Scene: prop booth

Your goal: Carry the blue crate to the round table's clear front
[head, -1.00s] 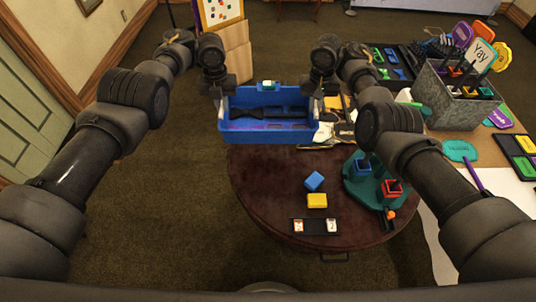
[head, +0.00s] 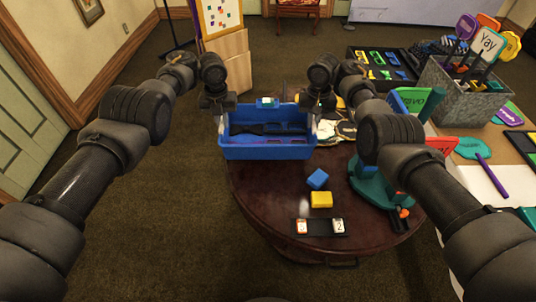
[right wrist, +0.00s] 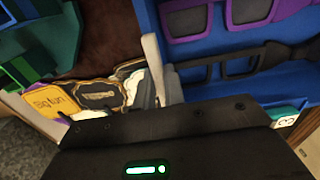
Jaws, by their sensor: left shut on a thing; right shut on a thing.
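The blue crate (head: 268,152) is over the far left part of the round dark wooden table (head: 262,200), seen in the head view. I cannot tell whether its base touches the top. My left gripper (head: 223,119) is shut on its left end and my right gripper (head: 312,118) on its right end. The crate looks about level and holds dark items. In the right wrist view the crate (right wrist: 185,18) shows purple glasses and a black bow tie inside; a pale finger stands at its wall. The table's front left is bare.
A blue block (head: 318,179), a yellow block (head: 321,199) and a black tray (head: 319,234) with number tiles lie on the round table. A teal stand (head: 368,187) is at its right, partly behind my right arm. Sign props (head: 345,130) lie behind. A grey metal bin (head: 462,98) stands at right.

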